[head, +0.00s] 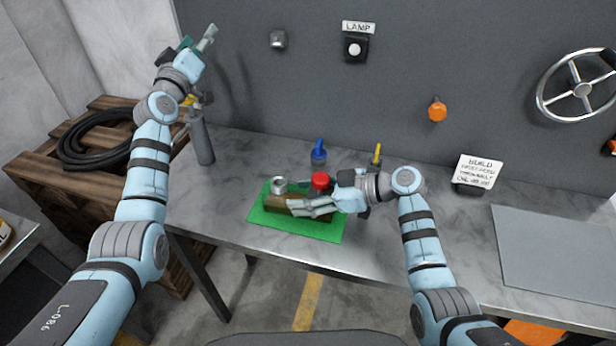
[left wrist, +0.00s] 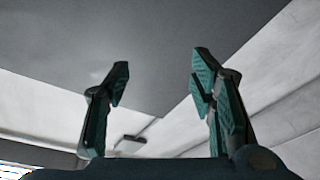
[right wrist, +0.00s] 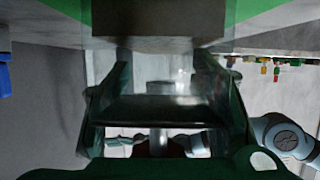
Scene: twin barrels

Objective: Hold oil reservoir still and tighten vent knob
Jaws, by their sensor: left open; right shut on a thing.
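The oil reservoir (head: 284,201) appears as a low, brownish block on a green mat (head: 322,232) on the bench. A silver cap (head: 278,184) and a red knob (head: 320,180) stand on top; I cannot tell for sure which is the vent knob. My right gripper (head: 300,196) reaches in from the right, shut on the reservoir, with a finger along its front side. In the right wrist view a clear body with a dark band (right wrist: 160,110) lies between the fingers. My left gripper (head: 198,38) is open and empty, raised high at the upper left, far from the reservoir.
A blue-topped bottle (head: 318,152) and a yellow-handled tool (head: 377,154) stand behind the mat. A grey cylinder (head: 201,140) stands at the bench's left end. A sign (head: 476,172) and grey plate (head: 555,250) are at the right. Wall carries a lamp switch (head: 355,48) and handwheel (head: 582,90).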

